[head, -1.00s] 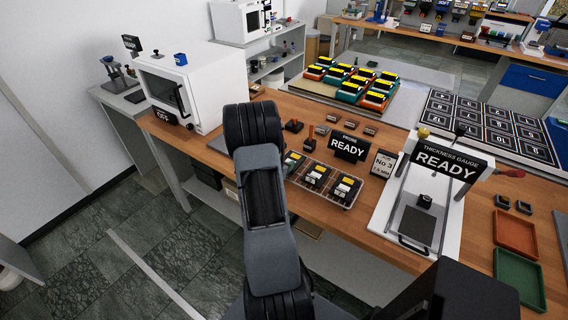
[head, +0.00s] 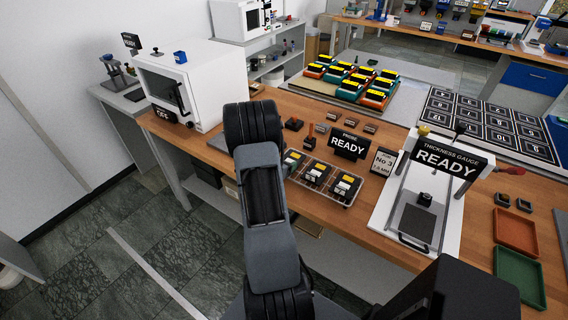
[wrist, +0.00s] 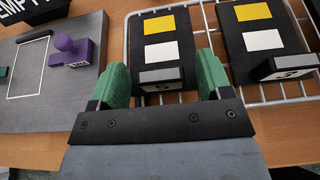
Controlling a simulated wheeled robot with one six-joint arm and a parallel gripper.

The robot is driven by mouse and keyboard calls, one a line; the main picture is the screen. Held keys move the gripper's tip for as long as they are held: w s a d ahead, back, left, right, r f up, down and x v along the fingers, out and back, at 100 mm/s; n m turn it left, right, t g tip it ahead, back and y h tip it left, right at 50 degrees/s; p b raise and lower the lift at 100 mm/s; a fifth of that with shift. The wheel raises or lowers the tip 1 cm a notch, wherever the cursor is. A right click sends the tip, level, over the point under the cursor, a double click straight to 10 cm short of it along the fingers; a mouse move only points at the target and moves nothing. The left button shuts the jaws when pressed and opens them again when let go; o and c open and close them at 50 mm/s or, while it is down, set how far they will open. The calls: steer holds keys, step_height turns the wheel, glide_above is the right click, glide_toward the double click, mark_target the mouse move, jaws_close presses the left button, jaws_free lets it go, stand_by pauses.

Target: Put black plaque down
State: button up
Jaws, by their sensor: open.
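A black plaque (wrist: 164,30) with a yellow and a white patch lies on a wire rack (wrist: 200,22) in the wrist view. My gripper (wrist: 162,80) is open, its green fingers on either side of the plaque's near end, which bears a grey strip. I cannot tell whether the fingers touch it. A second, similar plaque (wrist: 261,38) lies to its right on the rack. In the head view, plaques (head: 317,173) sit in a row on the rack beside my arm. My gripper is hidden there.
In the wrist view, a grey board (wrist: 85,100) with a purple stamp (wrist: 72,48) is left of the rack, near an EMPTY sign (wrist: 22,10). In the head view, a READY probe sign (head: 348,145) stands behind the rack. A thickness gauge (head: 448,160) stands to the right.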

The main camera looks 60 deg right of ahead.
steer(key=shift+r, duration=0.1)
steer(key=shift+r+p, duration=0.25)
steer(key=shift+p, duration=0.15)
steer(key=a+r+m+t+y, duration=0.1)
steer(key=a+r+m+y, duration=0.3)
steer(key=a, duration=1)
steer(key=s+a+r+m+t+y+b, duration=0.1)
steer(key=a+r+m+y, duration=0.4)
steer(key=a, duration=1)
steer(key=s+a+r+m+t+y+b, duration=0.1)
steer(key=a+r+m+y, duration=0.3)
steer(key=a+r+m, duration=0.4)
steer(key=a+t, duration=0.1)
steer(key=a, duration=0.5)
steer(key=shift+s+a+m+t+y, duration=0.15)
steer(key=shift+a+m+t+y, duration=0.15)
steer(key=shift+m, duration=0.1)
